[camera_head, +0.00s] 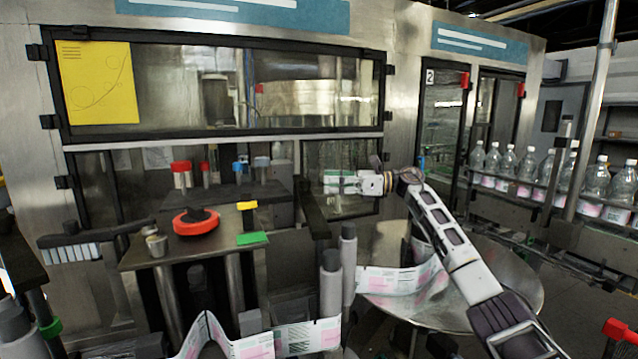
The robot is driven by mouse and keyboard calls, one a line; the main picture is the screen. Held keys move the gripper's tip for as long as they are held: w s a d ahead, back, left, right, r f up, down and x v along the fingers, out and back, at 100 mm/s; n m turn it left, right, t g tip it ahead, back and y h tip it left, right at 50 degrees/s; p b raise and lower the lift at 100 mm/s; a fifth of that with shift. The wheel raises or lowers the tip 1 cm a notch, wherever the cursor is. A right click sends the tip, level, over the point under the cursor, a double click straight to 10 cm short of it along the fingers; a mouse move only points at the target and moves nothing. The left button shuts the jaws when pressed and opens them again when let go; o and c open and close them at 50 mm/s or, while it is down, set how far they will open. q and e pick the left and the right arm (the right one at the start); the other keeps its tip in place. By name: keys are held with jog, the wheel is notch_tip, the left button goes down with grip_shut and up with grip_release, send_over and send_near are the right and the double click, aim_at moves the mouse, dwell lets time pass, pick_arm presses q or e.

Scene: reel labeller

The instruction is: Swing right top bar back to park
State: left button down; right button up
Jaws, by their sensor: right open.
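A dark bar (316,214) runs front to back at the right side of the metal labeller table. It looks like the right top bar, though its pivot end is not clear. My right gripper (334,183) reaches in from the right, with its fingers pointing left. It is open with nothing seen between its fingers. It appears just above and right of the dark bar's far end, and I cannot tell whether they touch. My left gripper is not in view.
A red reel hub (196,222) and a green block (252,239) are on the metal table (160,257). Grey rollers (331,290) carry the label web (300,338) in front. A round steel table (500,278) lies under my right arm. Bottles (508,165) line the right conveyor.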

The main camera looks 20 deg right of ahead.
jog(key=shift+v, duration=1.75)
